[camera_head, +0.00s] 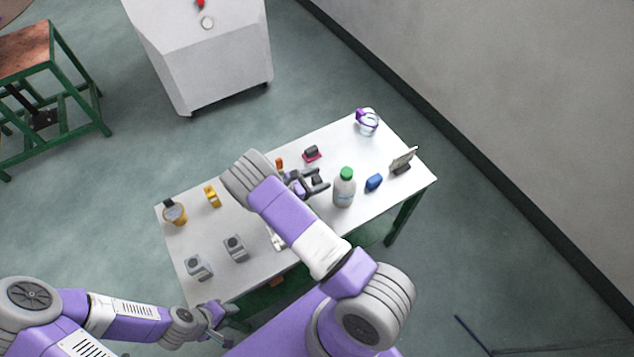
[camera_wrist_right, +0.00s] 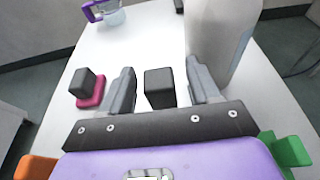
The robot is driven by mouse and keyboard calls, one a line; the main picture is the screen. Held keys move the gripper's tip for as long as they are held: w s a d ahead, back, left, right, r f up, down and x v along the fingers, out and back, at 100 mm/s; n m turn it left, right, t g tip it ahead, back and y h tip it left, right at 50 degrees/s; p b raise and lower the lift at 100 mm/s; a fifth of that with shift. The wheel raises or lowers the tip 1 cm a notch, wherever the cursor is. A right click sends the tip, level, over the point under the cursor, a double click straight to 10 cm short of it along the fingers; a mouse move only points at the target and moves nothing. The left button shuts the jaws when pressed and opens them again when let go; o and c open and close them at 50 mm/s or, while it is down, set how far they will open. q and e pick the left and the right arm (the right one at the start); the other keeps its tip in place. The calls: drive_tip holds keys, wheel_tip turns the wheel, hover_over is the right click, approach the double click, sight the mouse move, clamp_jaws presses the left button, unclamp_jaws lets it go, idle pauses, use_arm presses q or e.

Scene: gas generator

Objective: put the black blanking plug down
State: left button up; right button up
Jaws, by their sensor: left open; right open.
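The black blanking plug (camera_wrist_right: 159,88) is a small dark block on the white table, between the fingertips of my right gripper (camera_wrist_right: 162,88) in the right wrist view. That gripper is open, and a gap shows on each side of the plug. In the head view my right gripper (camera_head: 316,182) is over the table beside the bottle, and I cannot make out the plug from its dark fingers. My left gripper (camera_head: 217,316) is open and empty by the table's near left corner.
On the table (camera_head: 350,148), a green-capped bottle (camera_head: 344,190) stands close to the right gripper's right side. A black block on a magenta base (camera_wrist_right: 88,88) lies to its left. A purple-handled jug (camera_head: 367,123), blue item (camera_head: 374,182), yellow item (camera_head: 212,196) and grey blocks (camera_head: 235,248) stand around.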

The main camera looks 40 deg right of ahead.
clamp_jaws()
idle(0.3)
